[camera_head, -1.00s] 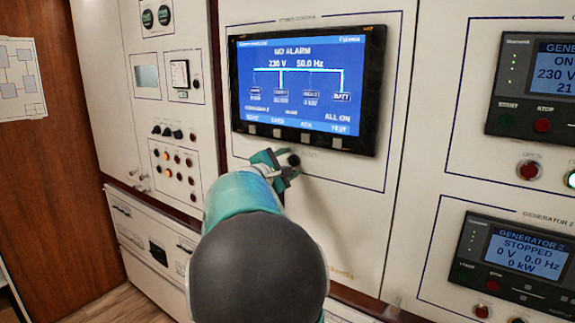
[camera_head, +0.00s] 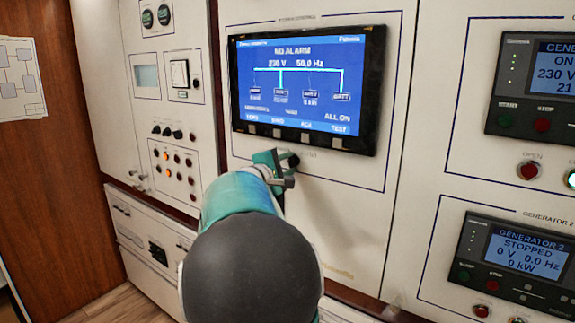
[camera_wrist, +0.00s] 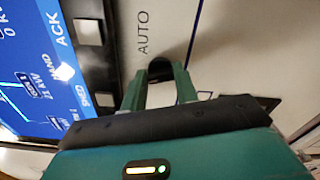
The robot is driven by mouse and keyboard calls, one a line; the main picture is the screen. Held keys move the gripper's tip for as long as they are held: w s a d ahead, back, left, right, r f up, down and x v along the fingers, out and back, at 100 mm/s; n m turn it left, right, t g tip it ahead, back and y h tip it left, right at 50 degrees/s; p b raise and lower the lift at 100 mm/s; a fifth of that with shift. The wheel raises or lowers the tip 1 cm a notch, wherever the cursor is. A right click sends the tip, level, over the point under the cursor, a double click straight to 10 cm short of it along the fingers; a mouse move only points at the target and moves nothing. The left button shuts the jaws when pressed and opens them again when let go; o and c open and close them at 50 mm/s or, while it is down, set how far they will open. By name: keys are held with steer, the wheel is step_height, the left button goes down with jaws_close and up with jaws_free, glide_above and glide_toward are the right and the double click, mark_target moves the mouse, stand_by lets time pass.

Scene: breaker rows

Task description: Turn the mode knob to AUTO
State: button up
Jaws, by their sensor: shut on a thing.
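The mode knob is a small black knob on the white panel, just below the screen. In the head view the knob (camera_head: 294,160) shows past my fingers. In the wrist view the knob (camera_wrist: 160,70) sits between my two green fingertips. The printed word AUTO (camera_wrist: 143,33) is on the panel close to the knob. My gripper (camera_head: 281,169) is at the panel, shut on the knob, and it also shows in the wrist view (camera_wrist: 160,84). The fingers hide most of the knob, so its pointer direction cannot be read.
The screen (camera_head: 305,84) reading NO ALARM is just above the knob, with a row of grey buttons (camera_head: 278,132) along its lower edge. Generator panels (camera_head: 515,255) are at the right. Small switches and lamps (camera_head: 172,160) are at the left. The panel below the knob is bare.

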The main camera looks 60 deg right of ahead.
steer(key=m, duration=0.5)
steer(key=shift+f+m, duration=0.1)
steer(key=shift+m, duration=0.2)
steer(key=m, duration=0.5)
steer(key=shift+f, duration=0.1)
steer(key=o, duration=1)
steer(key=shift+c, duration=0.2)
steer(key=shift+a, duration=0.1)
steer(key=w+a, duration=0.2)
steer(key=a, duration=1.1)
steer(key=shift+a, duration=0.25)
steer(key=shift+w, duration=0.1)
